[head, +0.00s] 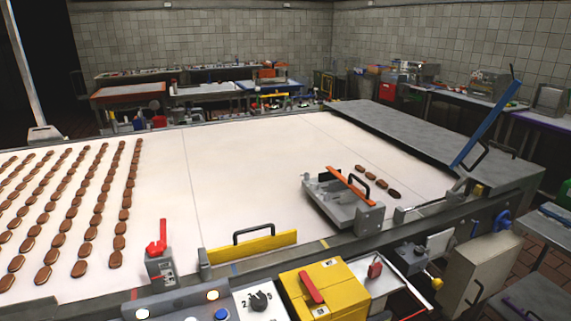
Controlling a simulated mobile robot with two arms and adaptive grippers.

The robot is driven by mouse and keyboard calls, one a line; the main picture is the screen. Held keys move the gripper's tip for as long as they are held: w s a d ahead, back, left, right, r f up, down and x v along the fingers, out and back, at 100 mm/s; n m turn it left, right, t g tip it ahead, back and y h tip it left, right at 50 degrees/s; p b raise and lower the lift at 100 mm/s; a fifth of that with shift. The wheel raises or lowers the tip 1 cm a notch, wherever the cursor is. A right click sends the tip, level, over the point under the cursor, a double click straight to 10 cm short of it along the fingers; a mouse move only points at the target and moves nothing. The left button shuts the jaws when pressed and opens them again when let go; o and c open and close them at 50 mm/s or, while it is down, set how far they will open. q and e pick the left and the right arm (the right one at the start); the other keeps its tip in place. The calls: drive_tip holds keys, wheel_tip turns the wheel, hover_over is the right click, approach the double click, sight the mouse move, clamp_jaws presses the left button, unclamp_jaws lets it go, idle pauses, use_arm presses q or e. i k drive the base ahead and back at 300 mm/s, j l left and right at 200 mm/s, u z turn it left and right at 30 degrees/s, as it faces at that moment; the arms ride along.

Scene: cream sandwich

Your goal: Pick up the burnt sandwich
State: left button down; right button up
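Several rows of brown oval sandwiches (120,242) lie on the left part of the white conveyor belt (230,170). A short line of several more (370,176) lies on the right part of the belt, just behind a grey device with an orange bar (350,187). The nearest one in that short line (394,194) looks darker than the others and may be the burnt sandwich, but at this size I cannot be sure. Neither of my grippers is in view.
A yellow guard with a dark handle (252,245), a red lever (157,238) and a yellow box (324,287) line the belt's near edge. A grey cover with a blue bar (486,122) stands at the right. The belt's middle is clear.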

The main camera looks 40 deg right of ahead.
sight(395, 194)
drive_tip(key=z, duration=1.9)
